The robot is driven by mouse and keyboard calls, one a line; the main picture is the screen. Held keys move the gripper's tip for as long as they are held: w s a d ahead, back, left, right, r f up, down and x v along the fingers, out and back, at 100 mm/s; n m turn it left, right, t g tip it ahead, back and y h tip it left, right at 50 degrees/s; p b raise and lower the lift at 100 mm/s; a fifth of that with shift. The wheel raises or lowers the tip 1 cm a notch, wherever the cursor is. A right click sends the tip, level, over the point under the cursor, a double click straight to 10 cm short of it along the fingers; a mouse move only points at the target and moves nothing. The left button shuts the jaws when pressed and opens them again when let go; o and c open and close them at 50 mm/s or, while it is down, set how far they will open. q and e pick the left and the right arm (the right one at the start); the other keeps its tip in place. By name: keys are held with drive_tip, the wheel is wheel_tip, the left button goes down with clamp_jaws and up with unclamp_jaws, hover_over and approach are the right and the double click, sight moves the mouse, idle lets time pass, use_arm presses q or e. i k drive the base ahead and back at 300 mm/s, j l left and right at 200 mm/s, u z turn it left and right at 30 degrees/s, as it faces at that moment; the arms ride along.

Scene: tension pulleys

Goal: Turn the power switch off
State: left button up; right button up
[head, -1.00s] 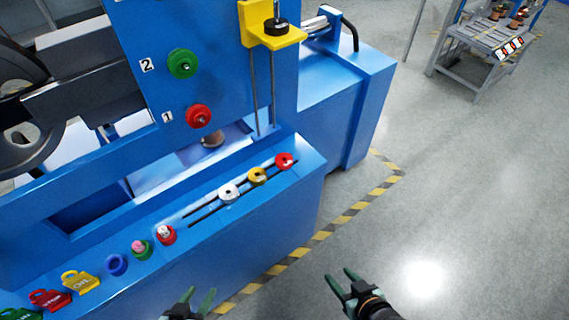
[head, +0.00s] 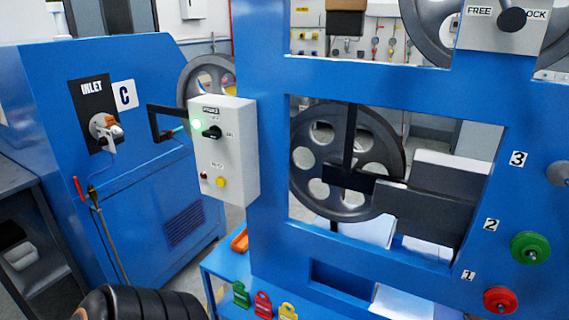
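A light grey control box (head: 226,170) is mounted on the left side of the blue machine frame, left of centre in the head view. It carries a black rotary switch (head: 212,132), which appears to be the power switch. A green lamp (head: 196,125) glows beside the switch. A small red button (head: 204,176) and a yellow button (head: 221,182) sit lower on the box. The label print is too small to read surely.
A black bracket (head: 153,122) projects left of the box. A blue cabinet (head: 160,85) with an inlet connector (head: 106,130) stands at left. The blue machine frame (head: 265,130), with a dark wheel (head: 330,160) inside, fills the right. Coloured tags (head: 263,304) stand along the low ledge.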

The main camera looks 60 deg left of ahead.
sight(215, 133)
drive_tip(key=u, duration=2.2)
